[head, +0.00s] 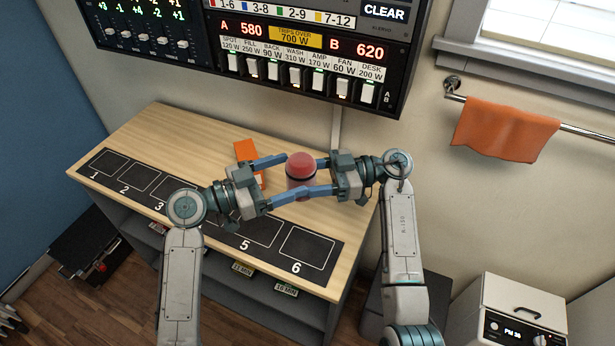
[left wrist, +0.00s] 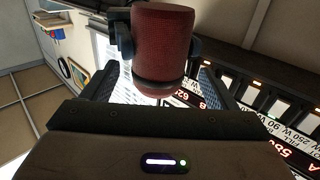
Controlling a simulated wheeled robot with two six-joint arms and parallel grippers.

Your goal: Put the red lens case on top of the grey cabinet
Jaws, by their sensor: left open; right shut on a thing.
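The red lens case (head: 301,163), a cylinder with a dark band, is upright above the wooden worktop, between my two grippers. My right gripper (head: 322,176) is shut on it from the right. My left gripper (head: 296,175) is open, its blue fingers on either side of the case. In the left wrist view the case (left wrist: 163,45) stands between the left gripper's fingers (left wrist: 158,88), with dark finger pads at its sides. A dark grey cabinet (head: 440,292) stands low right of the worktop, partly hidden by my right arm; its visible top looks bare.
The worktop (head: 160,125) has a black strip of numbered squares along its front and an orange item (head: 244,150) behind my left gripper. A switch panel (head: 300,60) hangs above. A white appliance (head: 515,312) stands right of the cabinet. An orange towel (head: 503,131) hangs on a rail.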

